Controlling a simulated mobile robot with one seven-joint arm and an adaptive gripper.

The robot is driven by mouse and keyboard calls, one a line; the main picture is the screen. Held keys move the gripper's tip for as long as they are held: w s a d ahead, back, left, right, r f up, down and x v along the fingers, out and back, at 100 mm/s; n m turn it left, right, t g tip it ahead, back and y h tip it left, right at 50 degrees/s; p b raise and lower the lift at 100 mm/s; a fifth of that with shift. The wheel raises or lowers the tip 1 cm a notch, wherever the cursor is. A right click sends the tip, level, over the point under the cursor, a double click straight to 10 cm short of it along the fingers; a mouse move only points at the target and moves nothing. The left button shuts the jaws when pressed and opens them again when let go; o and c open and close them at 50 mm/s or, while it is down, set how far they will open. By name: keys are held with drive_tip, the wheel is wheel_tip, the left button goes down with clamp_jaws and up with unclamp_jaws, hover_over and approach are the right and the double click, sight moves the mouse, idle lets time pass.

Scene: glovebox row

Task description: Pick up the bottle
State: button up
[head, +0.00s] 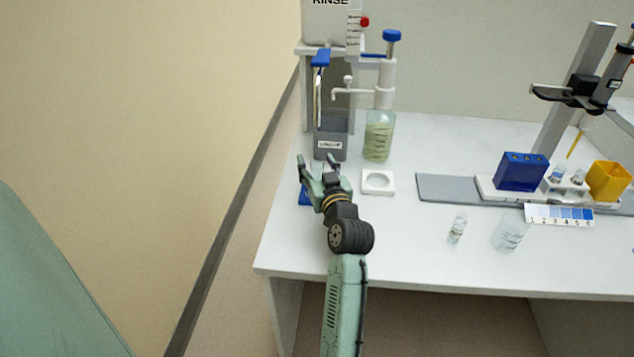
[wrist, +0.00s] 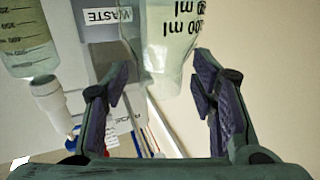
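A clear bottle (wrist: 165,45) with black "100 ml" markings shows upside down at the top of the wrist view. It lies ahead of my gripper (wrist: 158,88), in line with the gap between the fingers. The fingers are spread apart and I see no grip on it. In the head view my gripper (head: 318,164) is over the left end of the bench and seems to hide this bottle. Another glass bottle (head: 379,138) with a white dispenser and blue knob stands to the right; it also shows in the wrist view (wrist: 25,40).
A grey waste bin (head: 330,142) stands just beyond my gripper, below the shelf holding the RINSE container (head: 325,22). A square white holder (head: 378,182) lies to the right. Racks, a blue block (head: 521,171) and small glassware occupy the right side.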

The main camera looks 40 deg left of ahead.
clamp_jaws()
idle(0.4)
